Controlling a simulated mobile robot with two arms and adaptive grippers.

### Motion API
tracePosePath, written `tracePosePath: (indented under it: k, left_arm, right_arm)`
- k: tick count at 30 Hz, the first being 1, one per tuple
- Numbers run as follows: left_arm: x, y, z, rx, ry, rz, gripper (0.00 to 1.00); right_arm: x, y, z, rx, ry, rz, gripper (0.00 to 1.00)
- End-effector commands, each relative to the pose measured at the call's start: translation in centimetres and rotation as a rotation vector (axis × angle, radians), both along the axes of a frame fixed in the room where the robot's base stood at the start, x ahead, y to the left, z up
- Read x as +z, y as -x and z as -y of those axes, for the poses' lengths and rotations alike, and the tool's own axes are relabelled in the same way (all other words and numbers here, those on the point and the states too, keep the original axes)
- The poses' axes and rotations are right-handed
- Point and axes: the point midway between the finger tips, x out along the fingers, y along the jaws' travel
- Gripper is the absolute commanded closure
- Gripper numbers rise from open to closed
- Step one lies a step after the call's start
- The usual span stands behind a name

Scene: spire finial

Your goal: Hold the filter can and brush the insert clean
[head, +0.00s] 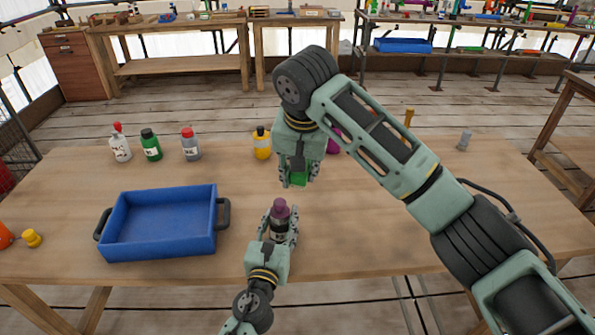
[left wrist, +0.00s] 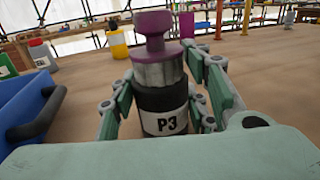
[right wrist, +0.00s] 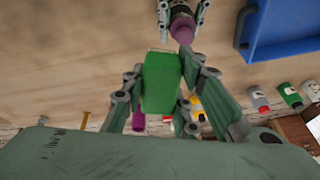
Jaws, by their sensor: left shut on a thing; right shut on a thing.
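The filter can (head: 280,232) is black and grey with a white "P3" label and a purple knobbed insert (head: 280,208) upright in its top. It stands in my left gripper (head: 281,234), whose fingers are shut around its body; the left wrist view shows the label (left wrist: 165,121) and purple insert (left wrist: 156,40) clearly. My right gripper (head: 302,178) is shut on a green block (head: 299,179), perhaps the brush's handle; no bristles can be made out. The green block (right wrist: 161,82) is behind and above the can, apart from the purple insert (right wrist: 183,30).
A blue tray (head: 160,250) with dark handles is left of the can. Bottles stand along the back: white (head: 120,148), green (head: 151,146), grey (head: 191,147) and yellow (head: 262,146). A purple object (head: 334,141) is partly behind my right arm. A grey peg (head: 464,140) stands at right.

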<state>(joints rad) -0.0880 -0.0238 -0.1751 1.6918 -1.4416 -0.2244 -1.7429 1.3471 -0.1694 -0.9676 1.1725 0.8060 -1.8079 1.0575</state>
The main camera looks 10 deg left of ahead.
Motion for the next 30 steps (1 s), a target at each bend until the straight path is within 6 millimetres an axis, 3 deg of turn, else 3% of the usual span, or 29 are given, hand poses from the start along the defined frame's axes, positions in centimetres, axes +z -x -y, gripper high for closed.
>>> tracePosePath:
  k: [11, 19, 30]
  left_arm:
    - [-0.2, 0.0, -0.1, 0.001, -0.002, -0.003, 0.86]
    - [-0.2, 0.0, 0.0, 0.001, -0.001, -0.003, 0.86]
    - [-0.2, 0.0, 0.0, 0.001, -0.001, -0.003, 0.86]
  right_arm:
    - [-0.1, 0.0, -0.2, 0.000, 0.000, 0.000, 0.94]
    - [-1.6, 0.1, -4.5, 0.000, -0.006, 0.030, 0.94]
    - [-3.6, 0.1, -4.9, -0.002, -0.007, 0.034, 0.94]
